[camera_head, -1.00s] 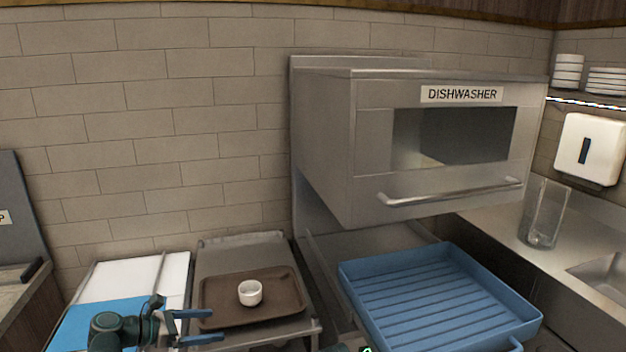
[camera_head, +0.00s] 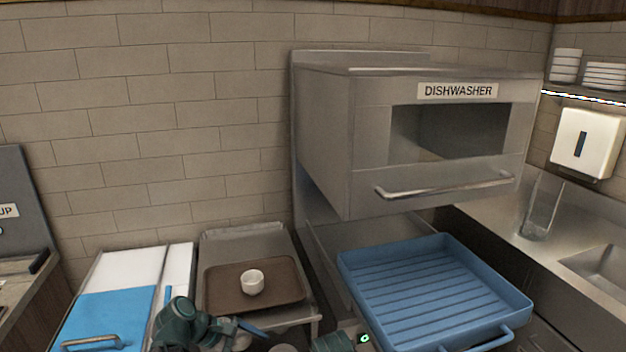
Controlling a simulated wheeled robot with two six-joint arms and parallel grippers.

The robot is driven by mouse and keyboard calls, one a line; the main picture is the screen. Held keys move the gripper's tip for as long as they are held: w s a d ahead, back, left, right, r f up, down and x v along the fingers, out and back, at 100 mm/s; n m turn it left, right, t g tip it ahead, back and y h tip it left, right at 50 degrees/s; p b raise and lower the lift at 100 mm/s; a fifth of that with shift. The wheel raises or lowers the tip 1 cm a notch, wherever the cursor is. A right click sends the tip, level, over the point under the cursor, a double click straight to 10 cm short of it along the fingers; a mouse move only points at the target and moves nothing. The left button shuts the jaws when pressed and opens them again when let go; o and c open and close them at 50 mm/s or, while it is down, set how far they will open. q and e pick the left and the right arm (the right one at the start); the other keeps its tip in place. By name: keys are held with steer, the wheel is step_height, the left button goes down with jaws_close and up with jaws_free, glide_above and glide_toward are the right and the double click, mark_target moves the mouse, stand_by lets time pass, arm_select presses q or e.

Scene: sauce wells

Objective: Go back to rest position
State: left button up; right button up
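A small white sauce cup (camera_head: 252,284) stands upright on a brown tray (camera_head: 225,298), which rests on a metal stand. My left gripper (camera_head: 252,328) is low in the picture, in front of the tray and apart from the cup. One blue finger shows clearly; the rest is hidden or hard to make out, so its opening cannot be judged. A teal part of my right arm (camera_head: 335,342) with a green light shows at the bottom edge; its gripper is out of view.
An empty blue ribbed rack (camera_head: 430,290) sits below the dishwasher (camera_head: 340,140). A blue-and-white surface (camera_head: 110,310) lies left of the tray. A clear glass (camera_head: 541,208) stands on the right counter near the sink. Plates are stacked on the shelf at upper right.

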arm_select(q)
steer(key=s+d+m+g+y+p, duration=0.1)
steer(key=s+d+m+y, duration=0.3)
steer(key=m, duration=0.5)
steer(key=s+d+f+m+g+y+p, duration=0.1)
steer(key=s+d+m+y+p, duration=0.2)
steer(key=s+m, duration=0.5)
steer(key=d+m+y, duration=0.1)
steer(key=m+y, duration=0.1)
steer(key=shift+f+g+y, duration=0.25)
steer(key=shift+g+y, duration=0.05)
arm_select(e)
step_height(320, 180, up, 4)
steer(key=shift+r, duration=0.15)
arm_select(q)
steer(key=shift+s, duration=0.1)
